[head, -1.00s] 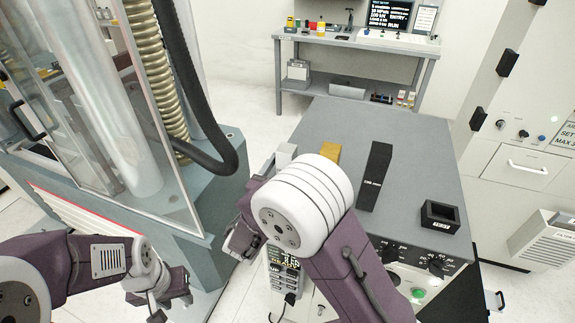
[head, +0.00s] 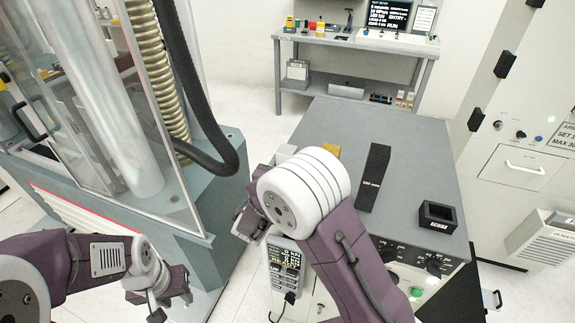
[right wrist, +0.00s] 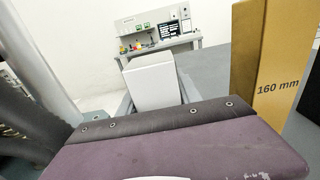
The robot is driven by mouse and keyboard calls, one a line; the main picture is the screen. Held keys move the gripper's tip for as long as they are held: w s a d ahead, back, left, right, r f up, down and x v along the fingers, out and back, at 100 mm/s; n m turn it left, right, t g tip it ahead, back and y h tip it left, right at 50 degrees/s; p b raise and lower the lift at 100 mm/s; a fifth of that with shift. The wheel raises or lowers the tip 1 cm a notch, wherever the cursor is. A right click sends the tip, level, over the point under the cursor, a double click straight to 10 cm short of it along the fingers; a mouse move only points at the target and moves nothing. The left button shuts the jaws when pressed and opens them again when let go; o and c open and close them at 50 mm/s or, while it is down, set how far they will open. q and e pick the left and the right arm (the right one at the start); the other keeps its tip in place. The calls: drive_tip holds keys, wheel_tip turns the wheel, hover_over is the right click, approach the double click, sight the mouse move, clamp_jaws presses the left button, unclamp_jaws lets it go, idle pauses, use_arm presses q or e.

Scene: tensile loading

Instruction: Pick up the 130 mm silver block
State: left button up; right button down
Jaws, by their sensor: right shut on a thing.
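The silver block (head: 284,153) stands at the left edge of the grey cabinet top, partly hidden by my right arm in the head view. In the right wrist view the plain pale face of the silver block (right wrist: 152,82) rises between the fingers of my right gripper (right wrist: 155,100), which is shut on it. No size label shows on that face. In the head view the right fingers are hidden behind the white arm joint. My left gripper (head: 168,297) hangs low at the left, away from the blocks; its fingertips are unclear.
A brass block (right wrist: 268,65) marked 160 mm stands close right of the gripper. A long black block (head: 375,178) and a black open box (head: 437,217) are on the cabinet top (head: 330,125). The glass-fronted testing machine (head: 110,130) stands left. A bench (head: 355,42) is behind.

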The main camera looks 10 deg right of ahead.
drive_tip(key=shift+r, duration=0.1)
wheel_tip(320, 180, up, 28)
drive_tip(key=p, duration=0.3)
